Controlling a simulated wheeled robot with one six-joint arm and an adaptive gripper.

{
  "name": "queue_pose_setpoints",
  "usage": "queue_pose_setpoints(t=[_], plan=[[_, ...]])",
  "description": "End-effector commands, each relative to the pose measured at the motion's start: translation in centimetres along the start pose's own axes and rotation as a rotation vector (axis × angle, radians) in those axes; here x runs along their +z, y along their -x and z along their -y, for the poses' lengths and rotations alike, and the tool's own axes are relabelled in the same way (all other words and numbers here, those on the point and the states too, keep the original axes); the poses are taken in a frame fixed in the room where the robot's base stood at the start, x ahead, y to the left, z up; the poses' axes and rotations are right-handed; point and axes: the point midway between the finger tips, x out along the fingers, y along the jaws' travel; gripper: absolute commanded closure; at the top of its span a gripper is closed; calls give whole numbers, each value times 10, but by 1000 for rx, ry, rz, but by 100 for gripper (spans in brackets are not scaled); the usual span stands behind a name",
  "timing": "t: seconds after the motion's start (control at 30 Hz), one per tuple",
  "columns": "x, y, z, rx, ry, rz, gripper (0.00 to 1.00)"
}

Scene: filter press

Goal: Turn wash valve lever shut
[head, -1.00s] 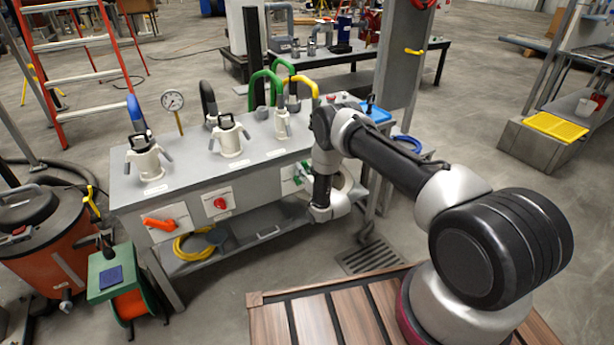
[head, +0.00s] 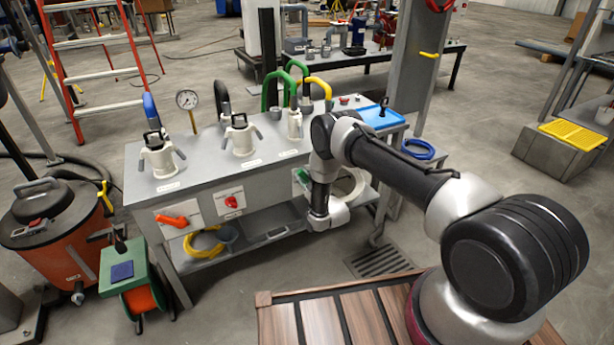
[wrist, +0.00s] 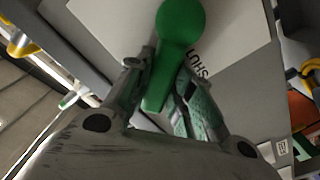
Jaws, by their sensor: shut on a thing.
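The green wash valve lever (wrist: 172,60) shows in the wrist view, with a round hub at the top and a handle running down between my fingers. My gripper (wrist: 163,80) is shut on this handle, one finger on each side. Part of a printed label reading "SHUT" shows on the pale plate (wrist: 228,28) right of the lever. In the head view a bit of the green lever (head: 303,177) shows at the right of the bench front, left of my wrist. My arm hides most of the gripper and valve there.
An orange lever (head: 172,220) and a red knob (head: 231,202) sit on plates on the same bench front. The grey bench (head: 205,190) carries pale valve bodies, hoses and a gauge. An orange drum (head: 65,240) and a green cart (head: 127,270) stand at left.

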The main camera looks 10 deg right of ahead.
Motion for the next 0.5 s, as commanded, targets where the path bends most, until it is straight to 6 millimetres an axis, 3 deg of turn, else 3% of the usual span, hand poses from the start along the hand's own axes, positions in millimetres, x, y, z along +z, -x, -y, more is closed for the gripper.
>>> queue_pose_setpoints(t=[0.5], plan=[[2,2,10,-3,157,3,100]])
